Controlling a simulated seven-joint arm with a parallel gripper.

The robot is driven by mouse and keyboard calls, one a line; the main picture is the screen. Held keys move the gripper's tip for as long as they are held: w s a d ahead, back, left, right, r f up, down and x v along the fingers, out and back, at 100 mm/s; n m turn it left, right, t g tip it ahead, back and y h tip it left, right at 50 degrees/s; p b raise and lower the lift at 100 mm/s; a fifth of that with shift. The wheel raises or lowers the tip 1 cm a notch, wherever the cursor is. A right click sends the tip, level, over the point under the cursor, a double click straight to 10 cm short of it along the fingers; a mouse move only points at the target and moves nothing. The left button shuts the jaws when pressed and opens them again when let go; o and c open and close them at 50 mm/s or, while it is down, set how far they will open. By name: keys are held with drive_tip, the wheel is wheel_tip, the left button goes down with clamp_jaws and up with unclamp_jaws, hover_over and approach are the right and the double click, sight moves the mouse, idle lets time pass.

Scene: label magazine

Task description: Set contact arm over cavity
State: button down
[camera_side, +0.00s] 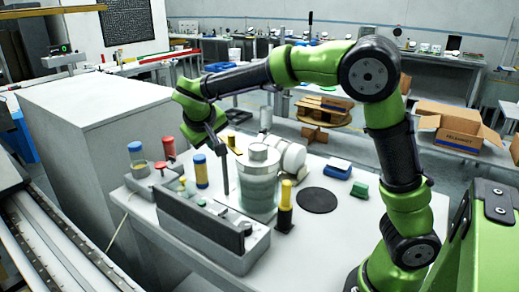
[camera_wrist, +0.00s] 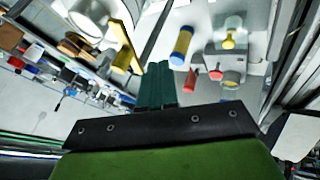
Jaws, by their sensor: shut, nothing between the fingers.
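My gripper (camera_side: 216,148) is shut and empty above the bench; its dark green fingers also show in the wrist view (camera_wrist: 155,70). A long grey fixture with a dark upright plate (camera_side: 200,228), seemingly the label magazine, stands at the bench's front. A thin dark upright rod (camera_side: 225,176) rises behind it, just below my fingertips; I cannot tell whether they touch. A dark bar (camera_wrist: 160,32) also shows beyond the fingers in the wrist view. I cannot single out the contact arm or the cavity with certainty.
A clear ribbed cylinder (camera_side: 258,190) and white roll (camera_side: 293,157) stand right of the rod. A blue-and-yellow cylinder (camera_side: 201,172) stands left. A yellow-and-black post (camera_side: 284,208) stands right of the fixture. A black disc (camera_side: 317,200) lies farther right. The bench's front right is clear.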

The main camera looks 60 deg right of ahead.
sight(231, 141)
drive_tip(key=shift+s+d, duration=0.15)
drive_tip(key=shift+d, duration=0.85)
drive_tip(key=shift+s+d, duration=0.1)
drive_tip(key=shift+d, duration=0.9)
drive_tip(key=shift+s+d+n+t, duration=0.3)
drive_tip(key=shift+n, duration=0.2)
drive_tip(key=shift+s+d+n+y, duration=0.3)
drive_tip(key=shift+d+n+y, duration=0.1)
drive_tip(key=shift+n, duration=0.1)
drive_tip(key=d+n, duration=0.1)
drive_tip(key=s+d+n+t+y, duration=0.1)
drive_tip(key=shift+n+t, duration=0.3)
drive_tip(key=shift+n, duration=0.1)
drive_tip(key=shift+s+d, duration=0.25)
drive_tip(key=shift+d, duration=0.75)
